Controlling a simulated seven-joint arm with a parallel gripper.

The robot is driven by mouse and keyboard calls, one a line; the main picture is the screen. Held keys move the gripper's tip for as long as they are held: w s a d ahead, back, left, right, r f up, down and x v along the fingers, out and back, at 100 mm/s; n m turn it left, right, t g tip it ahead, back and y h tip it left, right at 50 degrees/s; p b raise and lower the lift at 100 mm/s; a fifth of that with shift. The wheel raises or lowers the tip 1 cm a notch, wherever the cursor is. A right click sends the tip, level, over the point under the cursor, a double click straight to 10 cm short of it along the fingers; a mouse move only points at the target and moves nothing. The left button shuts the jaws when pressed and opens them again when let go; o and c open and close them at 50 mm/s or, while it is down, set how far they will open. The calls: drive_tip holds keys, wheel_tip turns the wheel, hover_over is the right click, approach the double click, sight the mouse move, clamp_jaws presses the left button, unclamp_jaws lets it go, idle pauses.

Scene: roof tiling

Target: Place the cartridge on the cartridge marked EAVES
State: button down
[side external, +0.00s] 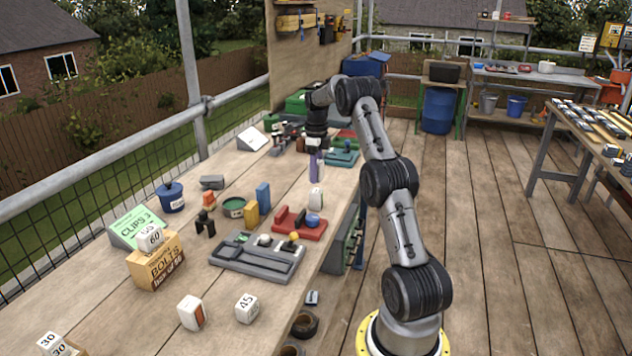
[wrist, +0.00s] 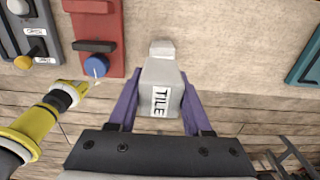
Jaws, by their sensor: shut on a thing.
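My gripper (side external: 316,176), with purple fingers, hangs over the far right part of the bench, pointing down. In the wrist view the fingers (wrist: 158,78) are shut on a pale grey cartridge (wrist: 160,92) marked TILE. Past its far end shows a smaller whitish block (wrist: 161,48). It appears to be the white cartridge (side external: 316,199) standing on the bench below my gripper in the side view. I see a gap between the fingertips and that cartridge in the side view. I cannot read the word EAVES on anything.
A red tray (side external: 284,231) with a blue knob (side external: 313,220) lies beside the standing cartridge. A grey tray (side external: 240,262) lies nearer the camera. The bench's right edge is close.

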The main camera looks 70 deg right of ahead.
drive_tip(key=shift+w+d+f, duration=0.1)
drive_tip(key=shift+d+f, duration=0.1)
drive_tip(key=shift+f, duration=1.6)
drive_tip(key=shift+f, duration=0.1)
drive_tip(key=shift+c, duration=1.7)
unclamp_jaws()
